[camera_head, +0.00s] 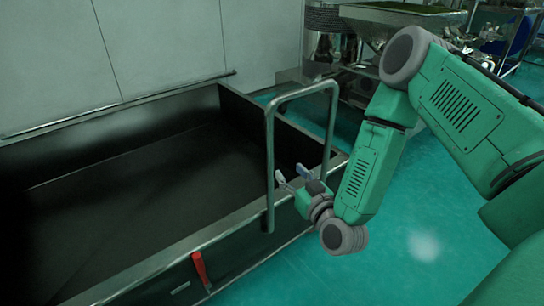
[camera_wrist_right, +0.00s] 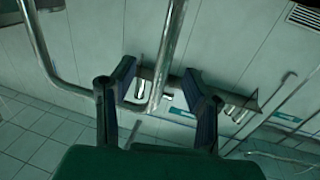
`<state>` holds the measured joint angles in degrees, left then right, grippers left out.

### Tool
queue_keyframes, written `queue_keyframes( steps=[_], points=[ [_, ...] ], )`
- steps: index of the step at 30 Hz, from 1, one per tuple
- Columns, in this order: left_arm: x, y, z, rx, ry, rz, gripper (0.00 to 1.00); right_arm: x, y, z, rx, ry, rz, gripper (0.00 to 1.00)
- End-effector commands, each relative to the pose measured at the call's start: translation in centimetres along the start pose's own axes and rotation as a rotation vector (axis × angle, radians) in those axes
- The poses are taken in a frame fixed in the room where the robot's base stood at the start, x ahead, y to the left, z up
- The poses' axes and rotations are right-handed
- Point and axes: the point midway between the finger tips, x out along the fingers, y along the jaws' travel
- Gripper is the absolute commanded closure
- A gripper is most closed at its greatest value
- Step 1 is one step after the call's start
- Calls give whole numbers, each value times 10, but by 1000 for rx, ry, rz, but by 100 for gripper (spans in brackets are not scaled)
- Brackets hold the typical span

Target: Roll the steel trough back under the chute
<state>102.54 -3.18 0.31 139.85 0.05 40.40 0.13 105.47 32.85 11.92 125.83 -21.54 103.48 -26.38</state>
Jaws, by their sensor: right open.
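The steel trough (camera_head: 130,180) is a large, dark, open-topped box filling the left of the head view. An upright steel loop handle (camera_head: 270,165) stands at its right end. My right gripper (camera_head: 293,180) is open and empty, beside the handle near the trough's end rim. In the right wrist view my right gripper's fingers (camera_wrist_right: 158,84) are spread, with a handle bar (camera_wrist_right: 168,45) showing between them; I cannot tell how deep it lies between them. My left gripper is not in view. I cannot clearly pick out the chute.
A red lever (camera_head: 201,270) sits on the trough's near side. Metal machinery (camera_head: 400,18) with green material on top stands at the back right. A pale panelled wall (camera_head: 160,45) runs behind the trough. The green floor (camera_head: 400,250) right of the trough is clear.

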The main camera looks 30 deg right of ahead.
Motion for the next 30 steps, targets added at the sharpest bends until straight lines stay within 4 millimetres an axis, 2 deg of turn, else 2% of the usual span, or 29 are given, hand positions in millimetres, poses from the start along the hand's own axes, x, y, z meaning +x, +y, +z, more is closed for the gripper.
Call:
queue_keyframes(
  steps=[6, 12, 18, 27, 28, 30],
  points=[
    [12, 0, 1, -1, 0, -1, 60, 49, -4, -1, -4, 5, 0, 58],
    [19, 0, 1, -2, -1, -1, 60, 83, -1, 1, 0, 1, -1, 58],
    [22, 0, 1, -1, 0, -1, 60, 100, 1, 2, 2, -2, -1, 58],
    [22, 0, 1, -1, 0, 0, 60, 102, -3, -1, -2, -2, -2, 58],
    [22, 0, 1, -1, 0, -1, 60, 102, -3, -1, -2, -2, -2, 62],
    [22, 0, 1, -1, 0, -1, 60, 102, -3, -1, -2, -2, -2, 86]
  ],
)
